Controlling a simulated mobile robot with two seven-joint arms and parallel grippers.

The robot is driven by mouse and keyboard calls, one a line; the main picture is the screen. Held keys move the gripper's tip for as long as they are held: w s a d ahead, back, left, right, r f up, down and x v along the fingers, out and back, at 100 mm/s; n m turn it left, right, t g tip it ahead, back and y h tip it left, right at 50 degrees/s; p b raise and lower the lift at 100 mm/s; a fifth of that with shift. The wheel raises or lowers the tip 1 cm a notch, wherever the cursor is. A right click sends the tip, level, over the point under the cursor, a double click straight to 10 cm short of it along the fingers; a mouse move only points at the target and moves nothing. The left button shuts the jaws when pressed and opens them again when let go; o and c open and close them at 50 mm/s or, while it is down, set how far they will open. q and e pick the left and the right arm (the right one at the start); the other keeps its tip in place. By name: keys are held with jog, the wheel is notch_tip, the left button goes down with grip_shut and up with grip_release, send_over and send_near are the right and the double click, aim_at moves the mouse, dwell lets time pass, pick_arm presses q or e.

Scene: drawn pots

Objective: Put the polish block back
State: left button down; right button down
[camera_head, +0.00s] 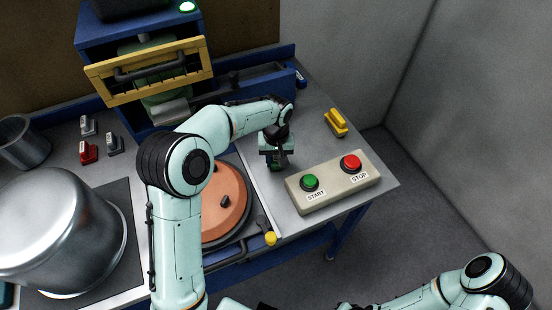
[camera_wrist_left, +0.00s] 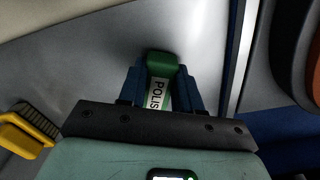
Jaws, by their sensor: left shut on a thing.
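The polish block (camera_wrist_left: 160,64) is green with a white label reading "POLIS", the rest of the word hidden. In the left wrist view it sits between the two blue fingers of my left gripper (camera_wrist_left: 161,78), which is shut on it. In the head view my left gripper (camera_head: 279,164) points down over the grey bench top, left of the START/STOP box. The block is mostly hidden there by the gripper. I cannot tell whether the block touches the bench. My right arm shows at the lower right of the head view, but its gripper is not clearly seen.
A yellow-handled brush (camera_head: 336,122) lies to the right, behind the button box (camera_head: 333,181). A copper-coloured disc (camera_head: 226,205) lies left of the gripper. A red block (camera_head: 88,152), grey blocks (camera_head: 114,143) and a large metal pot (camera_head: 60,230) are further left.

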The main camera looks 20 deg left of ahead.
pick_arm(q)
jog(key=shift+f, duration=0.15)
jog(key=c, duration=0.8)
grip_release()
pick_arm(e)
jog(key=shift+f, duration=0.1)
pick_arm(q)
jog(key=shift+r, duration=0.25)
notch_tip(320, 180, up, 12)
jog(key=shift+f+p, duration=0.1)
jog(key=shift+p, duration=0.6)
pick_arm(e)
jog(key=shift+w+r, duration=0.85)
jog(key=shift+r, duration=0.2)
